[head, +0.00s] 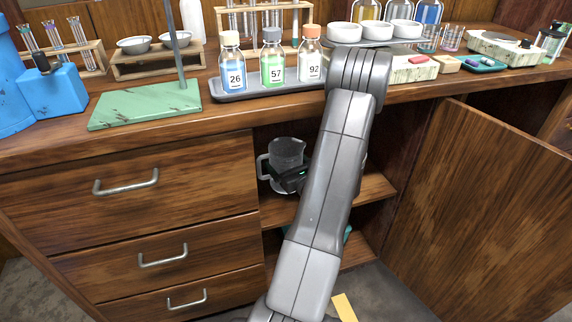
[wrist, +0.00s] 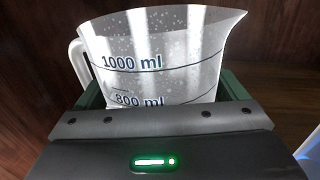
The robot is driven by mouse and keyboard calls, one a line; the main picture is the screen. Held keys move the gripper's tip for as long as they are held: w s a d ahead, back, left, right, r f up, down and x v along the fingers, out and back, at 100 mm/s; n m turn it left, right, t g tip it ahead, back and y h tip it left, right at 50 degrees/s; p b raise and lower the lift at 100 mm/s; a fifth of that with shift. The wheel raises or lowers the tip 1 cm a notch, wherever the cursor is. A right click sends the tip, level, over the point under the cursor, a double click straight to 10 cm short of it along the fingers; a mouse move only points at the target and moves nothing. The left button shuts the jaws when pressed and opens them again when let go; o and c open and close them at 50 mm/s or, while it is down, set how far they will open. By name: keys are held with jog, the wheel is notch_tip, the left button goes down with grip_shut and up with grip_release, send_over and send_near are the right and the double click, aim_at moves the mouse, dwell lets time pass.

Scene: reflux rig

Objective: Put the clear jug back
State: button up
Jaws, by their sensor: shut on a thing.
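The clear jug (head: 287,156) is inside the open cupboard under the bench, over the upper shelf, with its handle toward the left. In the wrist view the jug (wrist: 155,55) is upright, with its 1000 ml and 800 ml marks facing me. My gripper (head: 291,180) is shut on the jug's body, and its green fingers (wrist: 165,95) show on both sides of the jug. The jug's lower part is partly hidden by my gripper, and I cannot tell whether its base touches the shelf.
The cupboard shelf (head: 376,188) has free room at right. The cupboard door (head: 475,205) stands open at right, and drawers (head: 130,180) are at left. Above, the bench carries a tray (head: 270,91) of numbered bottles and a green stand base (head: 145,105).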

jog(key=shift+f, duration=0.1)
jog(key=shift+f, duration=0.15)
jog(key=o, duration=1)
jog(key=shift+r, duration=0.2)
jog(key=shift+s+d+r, duration=0.1)
jog(key=shift+r, duration=0.05)
jog(key=p+v, duration=0.2)
jog(key=v, duration=0.9)
jog(key=shift+s+d, duration=0.2)
jog(key=shift+s, duration=0.15)
